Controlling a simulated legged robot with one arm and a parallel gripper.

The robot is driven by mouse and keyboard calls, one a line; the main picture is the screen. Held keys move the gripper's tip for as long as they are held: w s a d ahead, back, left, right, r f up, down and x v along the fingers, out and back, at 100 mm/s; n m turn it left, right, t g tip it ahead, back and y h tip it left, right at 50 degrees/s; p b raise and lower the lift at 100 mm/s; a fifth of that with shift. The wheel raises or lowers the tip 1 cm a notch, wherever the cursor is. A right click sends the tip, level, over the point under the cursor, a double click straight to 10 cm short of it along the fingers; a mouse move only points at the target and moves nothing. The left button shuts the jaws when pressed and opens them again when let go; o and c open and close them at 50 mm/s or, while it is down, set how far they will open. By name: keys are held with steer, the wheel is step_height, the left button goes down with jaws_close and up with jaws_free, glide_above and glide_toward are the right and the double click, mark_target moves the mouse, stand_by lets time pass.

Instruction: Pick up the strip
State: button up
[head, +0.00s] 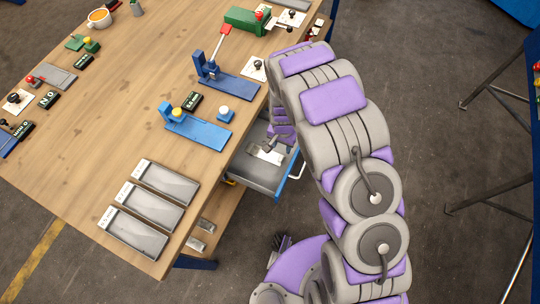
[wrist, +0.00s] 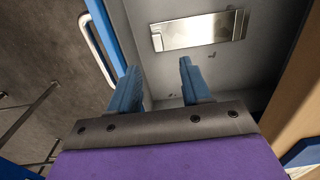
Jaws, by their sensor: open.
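The strip (wrist: 198,30) is a flat, shiny metal piece lying on the floor of an open grey drawer (wrist: 240,75) in the wrist view. In the head view the strip (head: 266,154) shows as a pale piece in the drawer (head: 262,178), partly beside my gripper. My gripper (wrist: 158,72) is open and empty, with two blue fingers apart. In the wrist picture the strip lies beyond the fingertips, up and to the right, and nothing is between the fingers. In the head view my gripper (head: 276,146) is at the drawer, partly hidden by my arm.
The drawer has a blue front with a pale handle (wrist: 98,45). Above it is the wooden table (head: 110,120), with blue fixtures (head: 196,128) near its edge and several grey trays (head: 150,207) at the front corner. Blue-topped stands with metal legs (head: 495,85) are at the right.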

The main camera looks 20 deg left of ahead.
mark_target(281, 156)
step_height(281, 156, down, 3)
steer(key=shift+a, duration=0.1)
steer(key=shift+d+f+b, duration=0.2)
steer(key=shift+f+b, duration=0.15)
steer(key=shift+f, duration=0.4)
step_height(281, 156, down, 4)
steer(key=shift+d+r+b, duration=0.1)
steer(key=shift+r+b, duration=0.1)
steer(key=shift+b, duration=0.25)
steer(key=shift+w+f, duration=0.1)
steer(key=shift+f, duration=0.2)
steer(key=shift+c, duration=0.4)
jaws_close()
